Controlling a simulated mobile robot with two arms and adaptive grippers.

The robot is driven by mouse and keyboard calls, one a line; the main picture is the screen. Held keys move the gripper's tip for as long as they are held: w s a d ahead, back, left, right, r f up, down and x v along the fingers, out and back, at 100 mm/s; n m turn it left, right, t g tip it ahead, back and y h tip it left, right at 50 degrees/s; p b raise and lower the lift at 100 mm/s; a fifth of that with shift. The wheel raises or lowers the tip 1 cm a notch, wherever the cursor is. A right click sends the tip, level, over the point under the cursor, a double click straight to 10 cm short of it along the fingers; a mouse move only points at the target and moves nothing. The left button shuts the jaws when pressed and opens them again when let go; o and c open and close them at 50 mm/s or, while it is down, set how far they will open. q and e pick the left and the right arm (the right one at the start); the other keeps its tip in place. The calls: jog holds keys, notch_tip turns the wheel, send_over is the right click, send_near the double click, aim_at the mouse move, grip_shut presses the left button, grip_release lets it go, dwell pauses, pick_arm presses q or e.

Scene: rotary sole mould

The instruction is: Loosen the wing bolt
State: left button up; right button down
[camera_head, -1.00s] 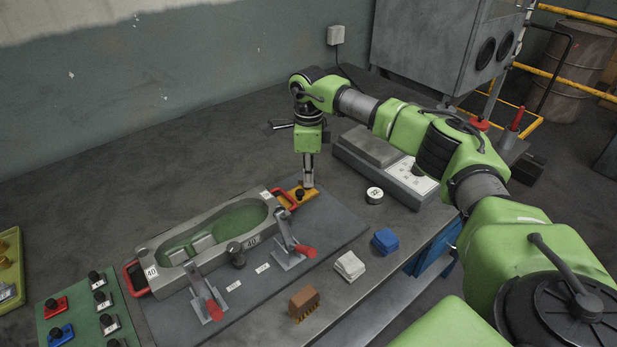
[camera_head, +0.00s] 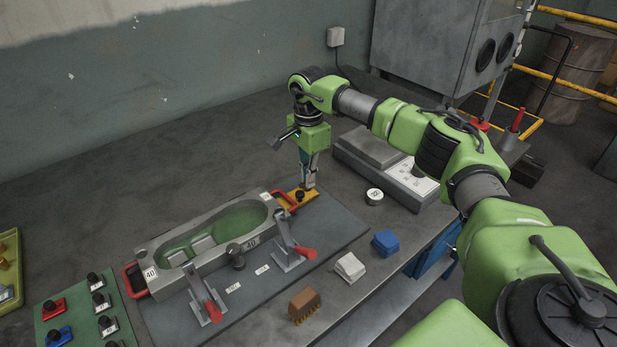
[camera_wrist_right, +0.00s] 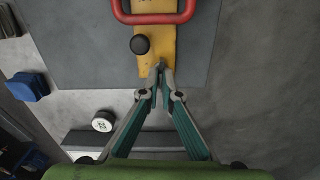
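A yellow plate (camera_head: 296,200) with a black knob (camera_head: 300,196) sits at the far right end of the grey sole mould (camera_head: 215,257). It also shows in the wrist view as a yellow bar (camera_wrist_right: 158,40) with a black round knob (camera_wrist_right: 140,44) beside a red handle (camera_wrist_right: 153,17). My right gripper (camera_head: 309,187) points down at the plate's end. In the wrist view my right gripper (camera_wrist_right: 161,76) has its fingertips drawn together around a small grey piece, apparently the wing bolt, mostly hidden between them. My left gripper is not in view.
Two toggle clamps with red grips (camera_head: 305,253) stand along the mould's near side. A grey scale (camera_head: 401,177) stands beyond the weight.

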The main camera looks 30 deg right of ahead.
dwell(0.4)
jog(key=c, duration=2.3)
grip_release()
jog(key=shift+r, duration=0.15)
notch_tip(320, 180, up, 12)
jog(key=shift+f, duration=0.1)
